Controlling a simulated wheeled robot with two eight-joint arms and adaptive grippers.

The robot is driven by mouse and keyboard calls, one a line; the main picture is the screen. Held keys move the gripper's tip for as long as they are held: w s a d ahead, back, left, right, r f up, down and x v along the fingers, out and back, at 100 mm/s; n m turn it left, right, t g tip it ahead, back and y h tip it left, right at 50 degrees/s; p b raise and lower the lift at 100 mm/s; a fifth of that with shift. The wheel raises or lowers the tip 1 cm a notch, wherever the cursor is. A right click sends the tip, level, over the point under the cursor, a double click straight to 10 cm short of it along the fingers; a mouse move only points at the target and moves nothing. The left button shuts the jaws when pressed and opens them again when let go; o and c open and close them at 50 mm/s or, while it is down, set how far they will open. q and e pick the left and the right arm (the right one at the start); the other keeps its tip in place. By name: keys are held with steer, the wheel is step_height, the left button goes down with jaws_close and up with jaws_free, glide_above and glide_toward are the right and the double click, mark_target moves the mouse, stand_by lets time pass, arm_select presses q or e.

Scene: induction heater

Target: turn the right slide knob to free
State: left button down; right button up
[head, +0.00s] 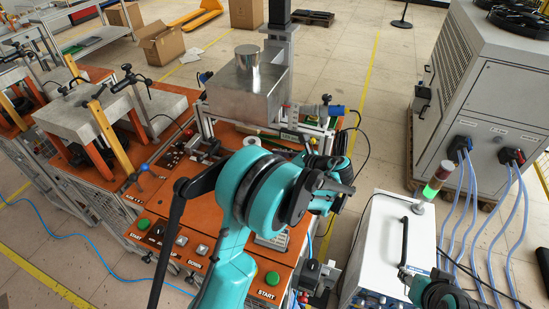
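A teal arm of mine rises from the bottom centre, left of my other arm. Its dark end (332,182) lies at the right edge of the orange workstation; I take it for my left gripper, but its fingers are not clear. A blue cylindrical part (332,110) sits just beyond it beside the metal box; I cannot tell whether this is the right slide knob. Much of the slide area is hidden behind the arm. My other teal arm shows at the lower right, its dark end (406,273) by the white unit; its opening is too small to judge.
The orange workstation (160,205) has green start buttons and a red button. A metal box (243,90) stands on it. A white unit (378,245) with a black handle and green-lit lamp (432,190) stands right. A grey cabinet (475,95) with blue hoses stands beyond.

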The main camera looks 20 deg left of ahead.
arm_select(q)
steer(key=shift+w+n+g, duration=0.1)
steer(key=shift+n+g, duration=0.4)
steer(key=shift+g, duration=0.1)
steer(key=c, duration=1.3)
jaws_free()
steer(key=shift+d, duration=0.1)
steer(key=v, duration=1.2)
steer(key=shift+f, duration=0.15)
steer(key=shift+o, duration=0.2)
